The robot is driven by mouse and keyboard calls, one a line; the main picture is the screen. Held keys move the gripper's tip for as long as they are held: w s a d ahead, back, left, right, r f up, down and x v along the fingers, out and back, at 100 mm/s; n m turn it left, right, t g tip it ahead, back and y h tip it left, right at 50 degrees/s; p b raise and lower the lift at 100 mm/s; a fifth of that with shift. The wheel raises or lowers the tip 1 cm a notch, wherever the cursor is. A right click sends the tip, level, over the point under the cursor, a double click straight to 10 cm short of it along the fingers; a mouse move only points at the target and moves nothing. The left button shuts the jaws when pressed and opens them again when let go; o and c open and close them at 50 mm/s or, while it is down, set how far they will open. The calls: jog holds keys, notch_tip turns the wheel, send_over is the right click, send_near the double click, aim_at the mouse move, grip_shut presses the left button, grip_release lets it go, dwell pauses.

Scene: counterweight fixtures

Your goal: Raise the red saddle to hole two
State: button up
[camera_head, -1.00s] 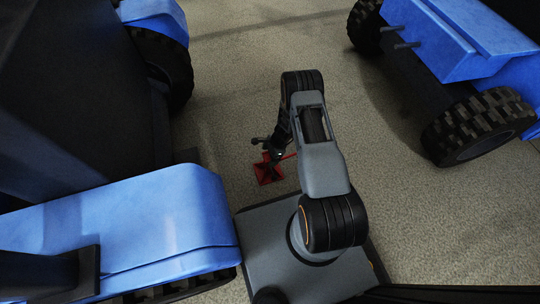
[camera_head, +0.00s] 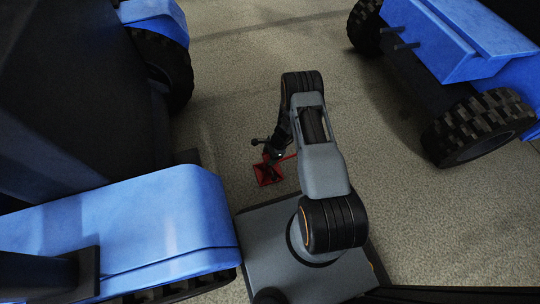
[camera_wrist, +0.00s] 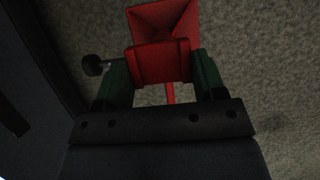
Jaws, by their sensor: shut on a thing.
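The red saddle (camera_wrist: 162,62) is in the wrist view, a red block between the two green fingers of my gripper (camera_wrist: 164,82), which is shut on it. A red square piece with ridges meeting at its middle (camera_wrist: 165,20) shows just beyond the block. A dark round knob (camera_wrist: 93,65) sticks out to the left of the saddle. In the head view the red square part (camera_head: 268,174) shows below the end of my arm, and my gripper (camera_head: 274,155) is small and dark there. The holes cannot be made out.
A blue tractor-like machine with a dark body (camera_head: 120,235) stands close on the left. Another blue machine (camera_head: 450,40) with large treaded tyres (camera_head: 480,125) stands at the right. Open concrete floor (camera_head: 260,70) lies between them.

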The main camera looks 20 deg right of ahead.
notch_tip(320, 180, up, 4)
jog(key=shift+f+p, duration=0.1)
jog(key=shift+p, duration=1.15)
jog(key=shift+f, duration=0.15)
jog(key=o, duration=1.3)
jog(key=p+v, duration=0.5)
jog(key=v, duration=0.8)
jog(key=shift+d+r, duration=0.15)
jog(key=shift+r, duration=0.15)
